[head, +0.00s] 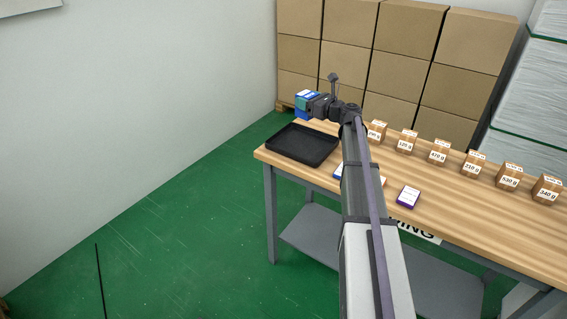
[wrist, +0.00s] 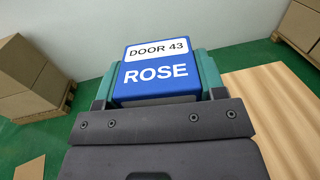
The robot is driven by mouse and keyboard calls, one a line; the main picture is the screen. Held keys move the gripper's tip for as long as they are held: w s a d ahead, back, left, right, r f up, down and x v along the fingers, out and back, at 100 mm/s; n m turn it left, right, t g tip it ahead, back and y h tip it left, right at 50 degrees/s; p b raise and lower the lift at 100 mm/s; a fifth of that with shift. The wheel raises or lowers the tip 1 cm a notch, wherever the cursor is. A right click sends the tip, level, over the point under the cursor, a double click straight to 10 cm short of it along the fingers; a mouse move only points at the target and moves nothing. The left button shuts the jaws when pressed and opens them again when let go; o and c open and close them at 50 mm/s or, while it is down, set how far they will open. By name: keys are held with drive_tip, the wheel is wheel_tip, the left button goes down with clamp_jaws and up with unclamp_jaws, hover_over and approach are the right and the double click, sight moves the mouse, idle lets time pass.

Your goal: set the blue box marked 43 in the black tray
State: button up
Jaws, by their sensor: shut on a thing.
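The blue box marked "DOOR 43" and "ROSE" (wrist: 156,72) is held between the teal fingers of my gripper (wrist: 155,85). In the head view the blue box (head: 306,94) is at the arm's end, raised above the far left part of the table. My gripper (head: 303,103) is shut on it. The black tray (head: 301,145) lies on the left end of the table, below the box in the picture. The tray looks empty. The tray is not visible in the wrist view.
The wooden table (head: 450,205) carries a row of small brown weight-labelled boxes (head: 438,152) along its back. A purple-edged white box (head: 408,196) lies near the front, and another item is partly hidden by my arm. Large cartons (head: 350,45) are stacked behind.

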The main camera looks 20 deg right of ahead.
drive_tip(key=w+a+f+n+g+y+b, duration=0.1)
drive_tip(key=w+a+f+n+y+b, duration=0.15)
drive_tip(key=w+f, duration=0.4)
drive_tip(key=shift+m, duration=0.45)
drive_tip(key=f+b, duration=0.3)
drive_tip(key=w+f+b, duration=0.1)
drive_tip(key=f+b, duration=0.2)
drive_tip(key=b, duration=0.1)
drive_tip(key=f+b, duration=0.2)
drive_tip(key=b, duration=0.1)
drive_tip(key=shift+w+f+b, duration=0.3)
drive_tip(key=shift+f+b, duration=0.1)
drive_tip(key=shift+r, duration=0.3)
drive_tip(key=shift+f, duration=0.25)
drive_tip(key=o, duration=1)
drive_tip(key=shift+r+p, duration=0.25)
drive_tip(key=shift+p, duration=0.05)
drive_tip(key=v, duration=0.7)
drive_tip(key=shift+s+d, duration=0.15)
drive_tip(key=shift+s, duration=0.1)
